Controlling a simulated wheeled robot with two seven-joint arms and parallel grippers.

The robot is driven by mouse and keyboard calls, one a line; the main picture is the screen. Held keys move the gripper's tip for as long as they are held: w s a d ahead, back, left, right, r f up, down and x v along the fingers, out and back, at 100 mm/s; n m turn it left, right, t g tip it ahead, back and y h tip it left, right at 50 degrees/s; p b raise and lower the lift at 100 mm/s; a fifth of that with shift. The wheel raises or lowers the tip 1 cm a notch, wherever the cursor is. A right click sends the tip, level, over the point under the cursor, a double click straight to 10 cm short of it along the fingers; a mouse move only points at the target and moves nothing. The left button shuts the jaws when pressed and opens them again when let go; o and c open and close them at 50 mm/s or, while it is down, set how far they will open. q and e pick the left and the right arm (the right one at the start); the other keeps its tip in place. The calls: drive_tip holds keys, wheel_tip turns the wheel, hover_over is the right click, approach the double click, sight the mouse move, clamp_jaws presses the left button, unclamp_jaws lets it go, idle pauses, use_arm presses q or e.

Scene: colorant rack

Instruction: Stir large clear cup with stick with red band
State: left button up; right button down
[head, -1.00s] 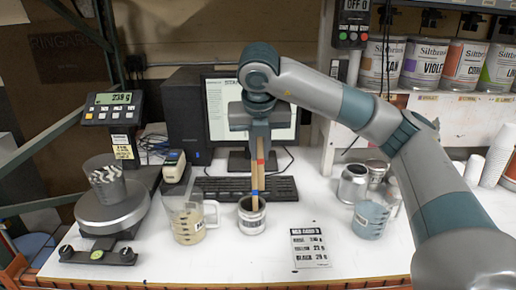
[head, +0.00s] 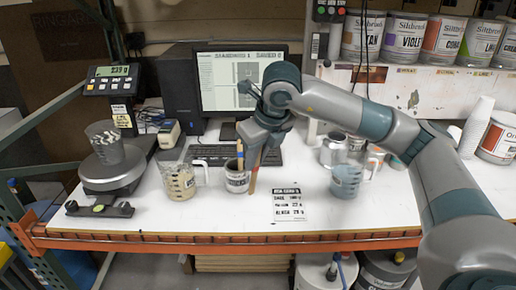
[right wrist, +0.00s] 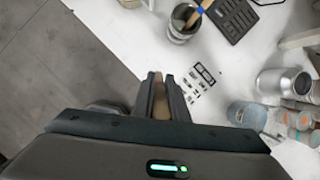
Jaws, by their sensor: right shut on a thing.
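My right gripper (head: 263,146) is shut on a wooden stick (head: 253,181), which hangs down just right of the holder can; the stick also shows between the fingers in the right wrist view (right wrist: 158,100). Its band is not clear in the frames now. Another stick with a blue band (head: 240,150) stands in the holder can (head: 237,183). A clear cup (head: 105,150) sits on the scale. A clear handled jug with beige contents (head: 180,184) stands left of the can, and a cup with blue-grey contents (head: 346,181) stands right. I cannot tell which is the large clear cup. My left gripper is not in view.
A printed recipe card (head: 288,205) lies on the white table, right of the can. The scale (head: 113,178) stands at left. A keyboard (head: 215,154) and monitor (head: 240,80) are behind. A metal can (head: 334,151) stands at right. The table's orange front edge (head: 230,243) is near.

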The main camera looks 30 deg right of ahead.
drive_tip(key=s+a+f+n+g, duration=0.3)
drive_tip(key=s+f+n, duration=0.3)
drive_tip(key=f+n, duration=0.3)
drive_tip(key=s+a+f+n+g+b, duration=0.1)
drive_tip(key=s+a+f+n+g, duration=0.2)
drive_tip(key=f+n, duration=0.7)
drive_tip(key=s+a+f+n+g, duration=0.3)
drive_tip(key=s+a+f+n, duration=0.4)
drive_tip(key=n, duration=0.8)
wheel_tip(320, 180, down, 2)
drive_tip(key=shift+s+f+n, duration=0.25)
drive_tip(key=shift+s+n, duration=0.05)
drive_tip(key=shift+s, duration=0.55)
